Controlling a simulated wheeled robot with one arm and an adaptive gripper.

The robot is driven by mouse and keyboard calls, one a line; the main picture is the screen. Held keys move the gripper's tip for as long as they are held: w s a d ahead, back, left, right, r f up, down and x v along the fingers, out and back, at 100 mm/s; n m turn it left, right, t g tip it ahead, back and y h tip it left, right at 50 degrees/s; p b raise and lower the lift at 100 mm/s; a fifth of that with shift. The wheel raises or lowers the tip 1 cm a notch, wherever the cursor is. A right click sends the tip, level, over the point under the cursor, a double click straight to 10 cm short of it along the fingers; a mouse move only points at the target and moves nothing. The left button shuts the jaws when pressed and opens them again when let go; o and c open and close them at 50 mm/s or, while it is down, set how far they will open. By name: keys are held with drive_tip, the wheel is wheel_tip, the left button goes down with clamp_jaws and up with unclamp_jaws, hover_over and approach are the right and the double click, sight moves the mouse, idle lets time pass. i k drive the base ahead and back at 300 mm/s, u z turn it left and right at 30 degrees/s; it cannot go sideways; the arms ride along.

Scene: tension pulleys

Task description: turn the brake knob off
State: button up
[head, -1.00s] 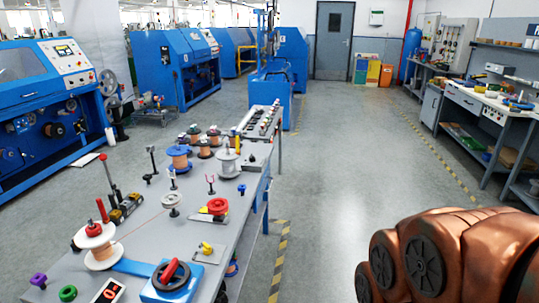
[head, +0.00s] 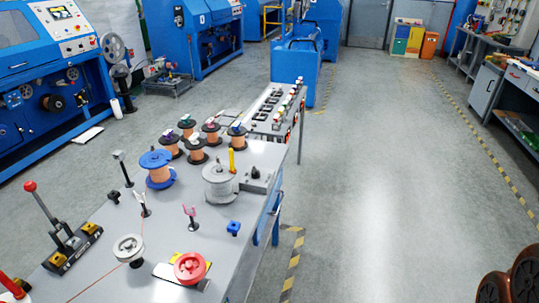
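Several controls stand on the grey workbench (head: 235,262), and I cannot tell for sure which one is the brake knob. A small black knob (head: 256,172) sits on a grey box (head: 262,181) beside a grey spool (head: 220,182). A red wheel-shaped part (head: 190,267) is at the front of the bench, with a white wheel (head: 129,248) to its left. A lever with a red ball top (head: 31,187) stands at the left.
A blue spool (head: 157,168) and several copper-wound spools stand toward the bench's far end. A rack of small knobs (head: 274,108) adjoins it. Blue machines (head: 45,70) line the left. The floor (head: 390,180) right of the bench is clear.

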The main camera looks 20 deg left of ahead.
sight(255, 173)
drive_tip(key=u, duration=0.5)
drive_tip(key=i, duration=0.9)
drive_tip(key=u, duration=1.25)
drive_tip(key=i, duration=0.4)
drive_tip(key=u, duration=0.35)
